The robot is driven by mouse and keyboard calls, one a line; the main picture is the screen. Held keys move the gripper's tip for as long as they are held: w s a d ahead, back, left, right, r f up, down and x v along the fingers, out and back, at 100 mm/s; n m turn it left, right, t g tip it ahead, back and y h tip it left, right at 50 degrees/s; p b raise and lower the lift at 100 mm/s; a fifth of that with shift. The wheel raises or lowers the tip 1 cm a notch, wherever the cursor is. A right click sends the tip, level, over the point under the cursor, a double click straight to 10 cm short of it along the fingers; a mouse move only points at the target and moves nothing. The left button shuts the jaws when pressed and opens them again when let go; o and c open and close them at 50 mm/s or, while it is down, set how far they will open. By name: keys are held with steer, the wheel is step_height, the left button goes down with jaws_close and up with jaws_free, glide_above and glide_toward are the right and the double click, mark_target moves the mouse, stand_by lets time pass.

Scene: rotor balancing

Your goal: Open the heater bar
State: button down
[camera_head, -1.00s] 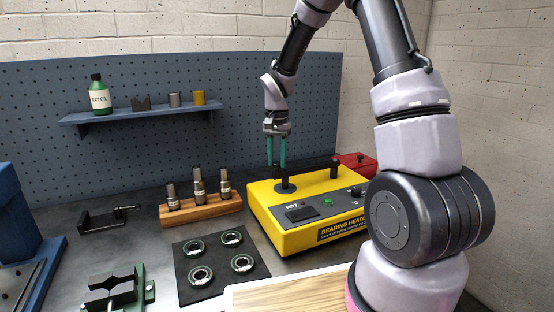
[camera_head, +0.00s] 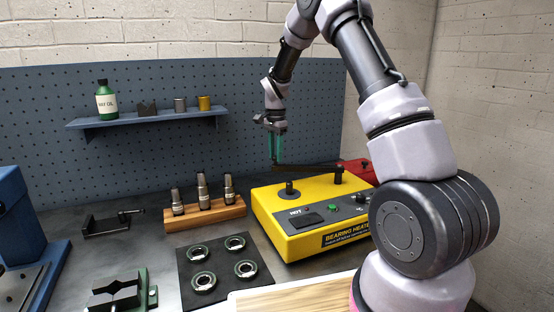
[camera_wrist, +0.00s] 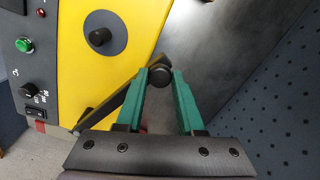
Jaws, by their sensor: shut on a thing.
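The yellow bearing heater (camera_head: 277,212) stands on the bench, with knobs and a green button on its dark panel. Its black heater bar (camera_head: 308,168) runs from the rear post (camera_head: 338,176) toward the back left, clear of the front post (camera_head: 289,189). In the wrist view, the bar (camera_wrist: 112,103) ends in a round black knob (camera_wrist: 160,75), and the bare post (camera_wrist: 100,37) stands on its grey disc. My gripper (camera_head: 276,160), with green fingers, is shut on the knob at the bar's free end, beyond the heater's back edge.
A wooden rack (camera_head: 204,217) with several metal spindles stands left of the heater. A dark mat (camera_head: 223,268) with several bearings lies in front. A red box (camera_head: 357,168) is behind the heater. The pegboard (camera_head: 180,150) closes off the back.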

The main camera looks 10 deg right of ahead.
steer(key=w+d+m, duration=0.2)
steer(key=w+m, duration=0.1)
steer(key=w, duration=0.3)
steer(key=shift+w+d, duration=0.15)
steer(key=shift+d, duration=0.2)
steer(key=c, duration=0.5)
jaws_free()
steer(key=shift+c, duration=0.2)
step_height(320, 180, up, 11)
